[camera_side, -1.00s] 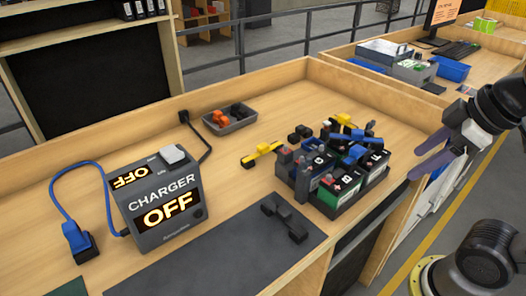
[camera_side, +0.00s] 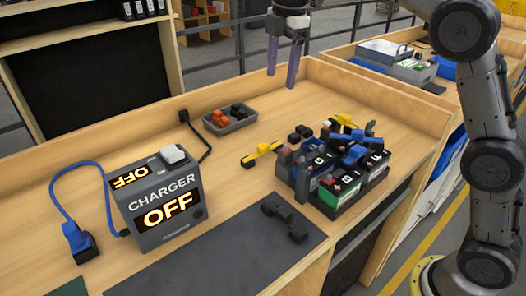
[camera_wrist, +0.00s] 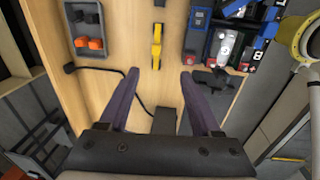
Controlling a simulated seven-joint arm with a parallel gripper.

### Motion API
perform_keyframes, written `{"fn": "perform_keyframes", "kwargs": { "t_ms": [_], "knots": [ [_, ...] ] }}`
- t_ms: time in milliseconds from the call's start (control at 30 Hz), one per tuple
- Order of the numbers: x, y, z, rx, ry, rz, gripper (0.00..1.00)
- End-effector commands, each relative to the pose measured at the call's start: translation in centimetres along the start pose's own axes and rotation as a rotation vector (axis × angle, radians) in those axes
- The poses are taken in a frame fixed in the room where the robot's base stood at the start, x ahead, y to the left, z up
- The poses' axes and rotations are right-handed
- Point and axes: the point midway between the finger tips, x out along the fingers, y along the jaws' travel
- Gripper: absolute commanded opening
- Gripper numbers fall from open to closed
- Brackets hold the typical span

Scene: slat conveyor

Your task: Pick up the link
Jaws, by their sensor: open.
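My gripper (camera_side: 281,78) is open and empty, its two purple fingers pointing down, high above the back part of the bench. In the wrist view its fingers (camera_wrist: 160,73) are spread apart with nothing between them. A black link-like piece (camera_side: 284,216) with a block at each end lies on the dark mat, well below my gripper. It seems to show in the wrist view (camera_wrist: 208,80) right of the fingers. A yellow bar with black ends (camera_side: 262,152) lies on the bare wood; it also shows in the wrist view (camera_wrist: 156,45). I cannot tell which is meant.
Batteries (camera_side: 327,192) with blue and yellow pieces on top crowd the right side. A grey charger (camera_side: 165,210) reading OFF stands left, its blue cable looping out. A grey tray (camera_side: 245,123) holds orange and black pieces. The dark mat (camera_side: 205,262) is mostly clear.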

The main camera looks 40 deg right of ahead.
Motion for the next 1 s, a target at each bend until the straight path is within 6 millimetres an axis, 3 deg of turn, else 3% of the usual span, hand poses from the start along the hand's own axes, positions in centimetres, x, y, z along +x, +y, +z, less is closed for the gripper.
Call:
{"fn": "perform_keyframes", "kwargs": {
  "t_ms": [100, 200, 467, 733, 1000],
  "knots": [
    [3.7, 2.2, -1.0, -0.012, -0.005, -0.045, 0.65],
    [6.1, 2.8, -1.5, -0.019, -0.010, -0.084, 0.65],
    [9.5, 2.5, -1.8, -0.024, -0.014, -0.114, 0.65],
    [14.4, 1.9, -1.7, -0.023, -0.014, -0.112, 0.65],
    [16.3, 1.7, -1.7, -0.023, -0.013, -0.109, 0.65]
  ]
}}
